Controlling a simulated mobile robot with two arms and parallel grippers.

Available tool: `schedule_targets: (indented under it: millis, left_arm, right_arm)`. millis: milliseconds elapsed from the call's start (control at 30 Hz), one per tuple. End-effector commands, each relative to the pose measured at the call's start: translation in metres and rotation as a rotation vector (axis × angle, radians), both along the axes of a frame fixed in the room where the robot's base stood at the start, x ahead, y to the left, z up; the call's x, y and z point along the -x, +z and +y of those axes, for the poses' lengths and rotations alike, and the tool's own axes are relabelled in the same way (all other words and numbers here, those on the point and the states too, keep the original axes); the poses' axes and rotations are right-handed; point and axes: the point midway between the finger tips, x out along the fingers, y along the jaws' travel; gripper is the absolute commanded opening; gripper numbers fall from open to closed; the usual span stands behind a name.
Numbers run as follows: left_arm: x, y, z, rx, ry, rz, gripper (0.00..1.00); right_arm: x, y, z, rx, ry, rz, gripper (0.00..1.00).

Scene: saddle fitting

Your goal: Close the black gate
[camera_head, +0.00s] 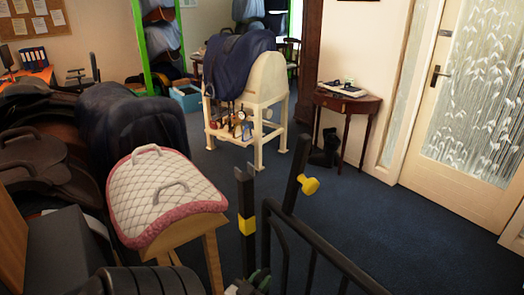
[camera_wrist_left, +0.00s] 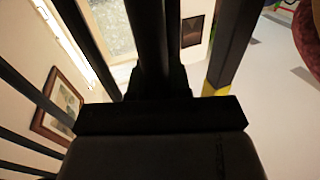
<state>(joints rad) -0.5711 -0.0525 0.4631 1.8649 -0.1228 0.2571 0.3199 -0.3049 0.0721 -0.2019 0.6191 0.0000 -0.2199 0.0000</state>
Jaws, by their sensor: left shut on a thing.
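The black gate (camera_head: 335,258) is a frame of dark bars with a rounded top corner, at the bottom centre-right of the head view. A black post with a yellow band (camera_head: 246,228) stands just left of its end, and a black post with a yellow knob (camera_head: 293,185) rises behind it. A gap shows between the posts. My left gripper (camera_head: 250,284) is low at the gate's left end, partly cut off by the frame edge. In the left wrist view the gripper (camera_wrist_left: 152,75) is shut on a dark gate bar; its fingertips are hard to make out. My right gripper is out of view.
A saddle rack with a quilted pad (camera_head: 165,190) and several dark saddles stand at left. A cream saddle stand (camera_head: 265,85) and a small side table (camera_head: 345,100) are at the back. A glazed door (camera_head: 470,100) is at right. Blue carpet is clear between.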

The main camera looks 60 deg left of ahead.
Motion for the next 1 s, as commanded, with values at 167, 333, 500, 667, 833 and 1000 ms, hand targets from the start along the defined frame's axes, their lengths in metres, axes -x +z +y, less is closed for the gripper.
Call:
schedule_targets:
  millis: [167, 333, 500, 667, 833, 1000]
  left_arm:
    - [0.0067, -0.0001, 0.0026, -0.007, 0.003, 0.006, 0.00]
    - [0.0079, -0.0018, 0.0024, -0.006, 0.004, 0.011, 0.00]
    - [0.0082, -0.0028, 0.0024, -0.005, 0.005, 0.014, 0.24]
    - [0.0074, -0.0025, 0.0019, -0.004, 0.005, 0.011, 0.44]
    - [0.0061, -0.0017, 0.0012, -0.003, 0.003, 0.009, 0.44]
    - [0.0052, -0.0012, 0.0007, -0.002, 0.001, 0.006, 0.44]
  right_arm:
    - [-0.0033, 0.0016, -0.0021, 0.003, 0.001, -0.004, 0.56]
    - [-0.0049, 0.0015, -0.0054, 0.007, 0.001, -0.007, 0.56]
    - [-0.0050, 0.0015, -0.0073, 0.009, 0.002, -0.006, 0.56]
    - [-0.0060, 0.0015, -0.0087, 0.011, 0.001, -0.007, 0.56]
    - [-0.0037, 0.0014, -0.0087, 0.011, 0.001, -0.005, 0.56]
    - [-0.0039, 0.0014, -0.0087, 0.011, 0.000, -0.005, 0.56]
